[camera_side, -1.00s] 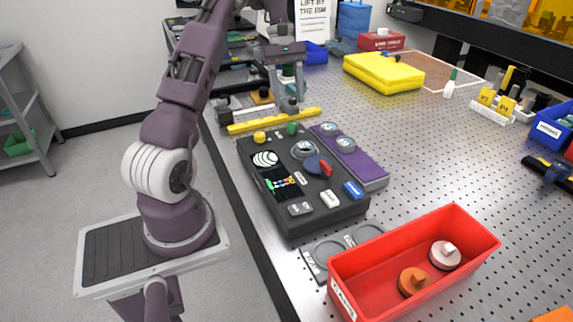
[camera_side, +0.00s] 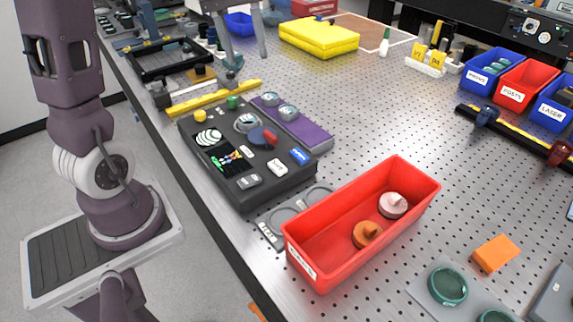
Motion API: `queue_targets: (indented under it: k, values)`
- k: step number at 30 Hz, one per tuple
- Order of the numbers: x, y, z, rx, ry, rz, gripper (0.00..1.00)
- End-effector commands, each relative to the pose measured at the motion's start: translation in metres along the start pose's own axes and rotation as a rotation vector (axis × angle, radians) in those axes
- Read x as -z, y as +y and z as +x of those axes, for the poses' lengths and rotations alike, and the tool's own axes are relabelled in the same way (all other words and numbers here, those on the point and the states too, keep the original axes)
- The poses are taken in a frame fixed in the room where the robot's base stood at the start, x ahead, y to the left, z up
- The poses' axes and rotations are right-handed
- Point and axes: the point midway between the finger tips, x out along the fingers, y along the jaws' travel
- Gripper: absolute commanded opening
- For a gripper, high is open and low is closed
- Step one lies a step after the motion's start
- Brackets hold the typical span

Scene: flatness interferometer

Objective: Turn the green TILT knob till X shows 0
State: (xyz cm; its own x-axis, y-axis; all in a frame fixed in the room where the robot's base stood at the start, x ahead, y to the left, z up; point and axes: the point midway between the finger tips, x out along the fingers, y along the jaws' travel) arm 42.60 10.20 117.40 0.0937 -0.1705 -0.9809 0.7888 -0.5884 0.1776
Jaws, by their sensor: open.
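The green TILT knob (camera_side: 233,102) stands at the far edge of the dark interferometer box (camera_side: 250,195), between a yellow knob (camera_side: 200,116) and the purple strip. My gripper (camera_side: 247,62) hangs at the top of the view, its two grey fingers apart and empty. The fingertips appear above and behind the green knob, clear of it. The upper part of my gripper is cut off by the frame. The box's small screen (camera_side: 226,158) has coloured marks, too small to read as an X value. A round striped fringe display (camera_side: 208,137) is beside it.
A purple strip (camera_side: 308,134) with round pieces lies along the box's right side. A yellow bar (camera_side: 200,100) lies behind it. A red tray (camera_side: 330,228) with orange and pink pieces is in front. The perforated table right of the strip is largely clear.

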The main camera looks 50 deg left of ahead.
Motion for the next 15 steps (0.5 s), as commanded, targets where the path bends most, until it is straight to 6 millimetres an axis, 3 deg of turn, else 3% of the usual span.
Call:
queue_targets:
  k: [1, 3, 6, 10, 15]
  values:
    - [-0.042, 0.007, -0.010, -0.010, 0.057, 0.135, 0.48]
    - [-0.096, 0.006, -0.013, -0.017, 0.141, 0.334, 0.48]
    - [-0.158, -0.009, -0.006, -0.024, 0.261, 0.597, 0.48]
    - [-0.203, -0.035, 0.012, -0.027, 0.383, 0.838, 0.48]
    - [-0.219, -0.049, 0.024, -0.028, 0.448, 0.954, 0.48]
